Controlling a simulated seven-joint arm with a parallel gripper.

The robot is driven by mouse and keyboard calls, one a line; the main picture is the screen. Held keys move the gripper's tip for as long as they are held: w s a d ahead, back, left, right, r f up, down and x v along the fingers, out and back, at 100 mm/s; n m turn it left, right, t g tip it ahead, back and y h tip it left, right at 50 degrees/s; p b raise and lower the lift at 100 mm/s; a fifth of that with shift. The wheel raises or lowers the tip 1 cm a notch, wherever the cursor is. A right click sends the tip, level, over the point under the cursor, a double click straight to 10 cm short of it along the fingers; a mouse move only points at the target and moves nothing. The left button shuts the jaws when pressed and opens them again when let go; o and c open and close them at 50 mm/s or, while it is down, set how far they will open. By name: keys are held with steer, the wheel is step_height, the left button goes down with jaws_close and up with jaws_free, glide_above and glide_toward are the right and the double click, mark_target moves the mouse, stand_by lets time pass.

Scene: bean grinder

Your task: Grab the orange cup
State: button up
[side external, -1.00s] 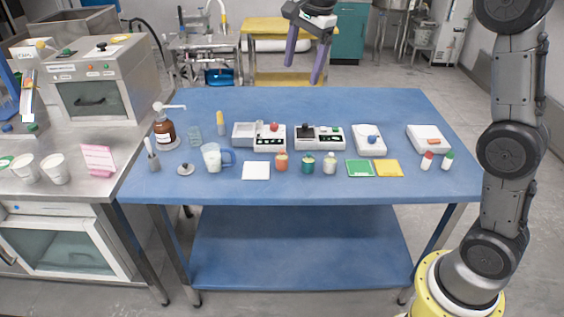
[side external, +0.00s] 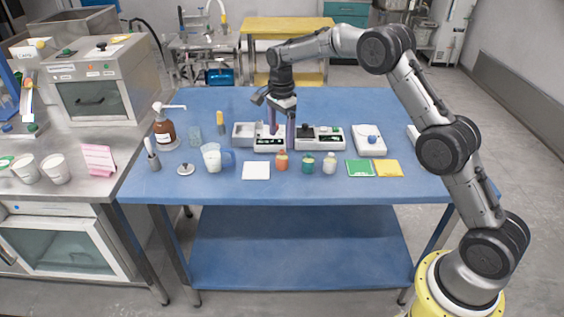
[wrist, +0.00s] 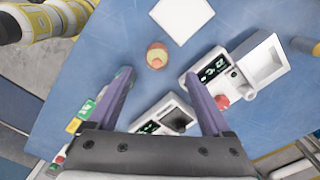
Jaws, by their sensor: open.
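The small orange cup (side external: 281,161) with a paler top stands upright on the blue table, between the white card and a green-bodied cup (side external: 308,164). In the wrist view the orange cup (wrist: 156,62) shows just beyond the fingertips, roughly centred between them. My gripper (side external: 282,133) is open, with its purple fingers pointing down over the white machines behind the cup. In the wrist view its fingers (wrist: 159,77) are spread apart with nothing held between them. The cup is not touched.
Two white machines stand behind the cup: one with a red knob (wrist: 222,101) and one to its right (side external: 325,139). A white card (side external: 256,170), a glass jug (side external: 212,160) and a pale bottle (side external: 329,164) stand or lie nearby. The table front is clear.

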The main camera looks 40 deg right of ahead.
mark_target(282, 150)
steer(key=shift+s+a+f, duration=0.1)
steer(key=shift+s+f, duration=0.05)
steer(key=shift+f, duration=1.6)
steer(key=shift+s+f, duration=0.1)
steer(key=shift+f, duration=1.6)
jaws_close()
